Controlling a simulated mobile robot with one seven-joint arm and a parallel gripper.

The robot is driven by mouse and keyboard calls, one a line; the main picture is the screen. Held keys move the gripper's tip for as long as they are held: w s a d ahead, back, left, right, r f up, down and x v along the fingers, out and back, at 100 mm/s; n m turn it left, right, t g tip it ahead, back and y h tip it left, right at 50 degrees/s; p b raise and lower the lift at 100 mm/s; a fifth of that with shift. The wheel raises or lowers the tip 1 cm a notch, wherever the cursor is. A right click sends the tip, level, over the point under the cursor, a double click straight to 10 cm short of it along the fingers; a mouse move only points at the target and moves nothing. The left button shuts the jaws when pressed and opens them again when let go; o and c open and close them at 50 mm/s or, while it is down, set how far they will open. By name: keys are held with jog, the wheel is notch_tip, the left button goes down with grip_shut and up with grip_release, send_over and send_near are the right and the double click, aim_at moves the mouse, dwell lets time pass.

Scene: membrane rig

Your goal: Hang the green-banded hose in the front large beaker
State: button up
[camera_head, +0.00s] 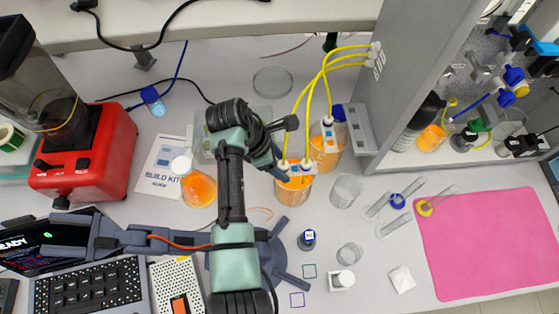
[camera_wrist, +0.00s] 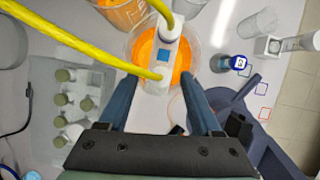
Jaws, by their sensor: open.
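The front large beaker (camera_head: 294,190) holds orange liquid. It also shows in the wrist view (camera_wrist: 141,50). Two yellow hoses (camera_head: 309,112) reach a white holder (camera_wrist: 158,68) with a blue square at this beaker; I cannot tell whether they are clipped or loose. No green band shows clearly, so I cannot tell which hose is green-banded. My gripper (camera_wrist: 157,82) is open, its blue fingers spread on either side of the holder, with nothing visibly pinched. In the head view my arm partly hides the fingers.
A second orange beaker (camera_head: 328,158) with a yellow hose stands just behind. An empty beaker (camera_head: 346,189) stands close on the right, and an orange flask (camera_head: 198,188) on the left. A grey panel (camera_head: 410,70) rises behind right. A pink mat (camera_head: 490,245) lies far right.

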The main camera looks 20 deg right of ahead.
jog(key=shift+r, duration=0.1)
jog(key=v, duration=1.2)
jog(key=shift+a+r+b, duration=0.15)
jog(key=shift+r+b, duration=0.2)
jog(key=shift+r, duration=0.05)
jog(key=w+d+r+m+t+b, duration=0.2)
jog(key=w+r+m+t+b, duration=0.3)
jog(key=w+r+t, duration=0.45)
notch_tip(320, 180, up, 11)
jog(key=w+m+t, duration=0.2)
jog(key=m+t, duration=0.3)
jog(key=s+a+r+m+t+y+b, duration=0.2)
jog(key=s+r+t, duration=0.4)
jog(key=s+r, duration=0.3)
jog(key=s+a+r+m+t+y+b, duration=0.2)
jog(key=s+a+r+m+t, duration=0.2)
jog(key=r, duration=1.1)
jog(key=s+m+t, duration=0.1)
jog(key=s+t, duration=0.2)
jog(key=s, duration=0.2)
jog(key=shift+a+y+b, duration=0.2)
jog(key=shift+y+b, duration=0.1)
